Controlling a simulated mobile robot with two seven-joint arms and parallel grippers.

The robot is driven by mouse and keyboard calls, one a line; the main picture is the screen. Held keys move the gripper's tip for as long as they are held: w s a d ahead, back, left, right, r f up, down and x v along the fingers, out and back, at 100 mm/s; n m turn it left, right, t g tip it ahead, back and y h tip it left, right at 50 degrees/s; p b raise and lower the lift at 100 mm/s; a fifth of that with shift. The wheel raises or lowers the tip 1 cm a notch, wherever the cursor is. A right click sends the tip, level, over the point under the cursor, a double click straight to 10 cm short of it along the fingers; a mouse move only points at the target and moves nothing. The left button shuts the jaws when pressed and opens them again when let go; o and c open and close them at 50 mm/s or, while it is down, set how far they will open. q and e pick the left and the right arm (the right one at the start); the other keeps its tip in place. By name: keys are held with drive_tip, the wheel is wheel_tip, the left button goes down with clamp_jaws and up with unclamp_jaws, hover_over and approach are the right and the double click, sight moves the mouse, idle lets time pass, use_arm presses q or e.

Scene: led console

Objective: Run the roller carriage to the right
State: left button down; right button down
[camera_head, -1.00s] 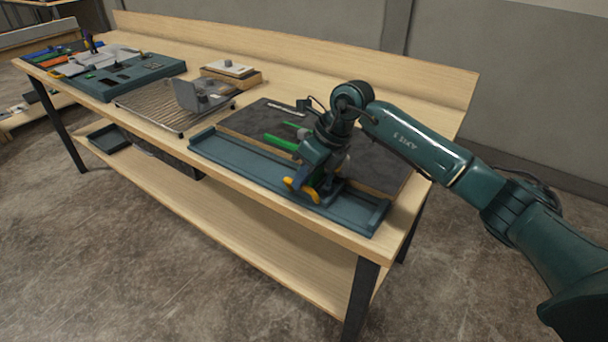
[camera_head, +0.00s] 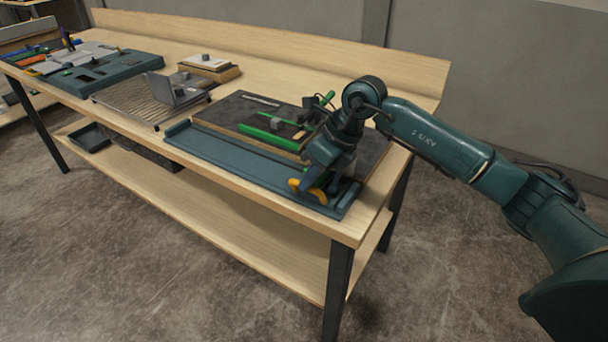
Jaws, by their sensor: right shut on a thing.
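The long teal track (camera_head: 235,163) lies along the table's front edge, with a raised lip at each end. The roller carriage (camera_head: 343,190) sits on the track near its right end, mostly hidden by my right gripper. My right gripper (camera_head: 318,187) comes down over the carriage from the right and is shut on it. Yellow parts show at the gripper's lower end; I cannot tell whether they belong to it or to the carriage. My left gripper is out of view.
Behind the track lies a dark mat (camera_head: 228,112) with a green bar (camera_head: 268,137) and other green pieces. Left of it stand a wire rack (camera_head: 125,97) with a grey bracket (camera_head: 172,92), a small box (camera_head: 208,68) and a teal tray (camera_head: 100,76). The track left of the gripper is clear.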

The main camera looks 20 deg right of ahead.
drive_tip(key=shift+d, duration=0.15)
drive_tip(key=c, duration=1.6)
unclamp_jaws()
drive_tip(key=shift+s+d, duration=0.1)
drive_tip(key=shift+s, duration=0.1)
drive_tip(key=shift+o, duration=0.7)
drive_tip(key=shift+w, duration=0.1)
drive_tip(key=b+v, duration=0.1)
drive_tip(key=v, duration=1.2)
drive_tip(key=shift+r, duration=0.2)
